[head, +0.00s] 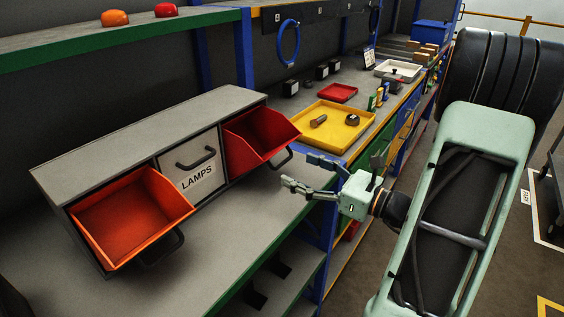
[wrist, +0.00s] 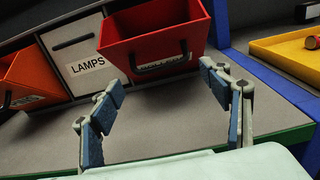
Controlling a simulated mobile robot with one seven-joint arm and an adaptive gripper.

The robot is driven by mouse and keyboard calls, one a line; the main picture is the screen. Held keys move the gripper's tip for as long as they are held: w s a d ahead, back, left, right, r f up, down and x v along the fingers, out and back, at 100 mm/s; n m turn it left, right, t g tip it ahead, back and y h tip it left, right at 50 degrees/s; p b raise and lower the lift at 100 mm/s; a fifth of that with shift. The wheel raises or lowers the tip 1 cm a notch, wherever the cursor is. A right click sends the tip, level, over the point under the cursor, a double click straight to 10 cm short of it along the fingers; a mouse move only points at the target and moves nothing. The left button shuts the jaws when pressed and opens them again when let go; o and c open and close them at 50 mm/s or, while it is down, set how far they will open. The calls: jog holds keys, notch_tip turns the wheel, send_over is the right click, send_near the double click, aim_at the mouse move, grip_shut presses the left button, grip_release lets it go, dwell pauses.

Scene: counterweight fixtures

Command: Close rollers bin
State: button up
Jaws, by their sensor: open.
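A grey cabinet (head: 140,135) on the bench holds three bins. The red right bin (head: 258,138) is tipped open, its dark handle (wrist: 160,66) at the front. The orange left bin (head: 130,215) is also tipped open and looks empty. The middle bin (head: 193,165), labelled LAMPS, is shut. I cannot read the labels on the red and orange bins, so I cannot tell which is the rollers bin. My gripper (head: 299,171) is open and empty, just right of the red bin and apart from it. In the wrist view the red bin (wrist: 150,35) lies ahead of the fingers.
A yellow tray (head: 310,138) with metal parts lies right of the cabinet, beyond a blue post (head: 244,60). A red tray (head: 338,93) is behind it. A green-edged shelf (head: 120,38) runs above. The bench in front of the bins is clear.

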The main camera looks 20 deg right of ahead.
aim_at(283, 163)
jog(key=x, duration=0.6)
jog(key=shift+c, duration=0.6)
jog(key=shift+s, duration=0.1)
jog(key=c, duration=1.3)
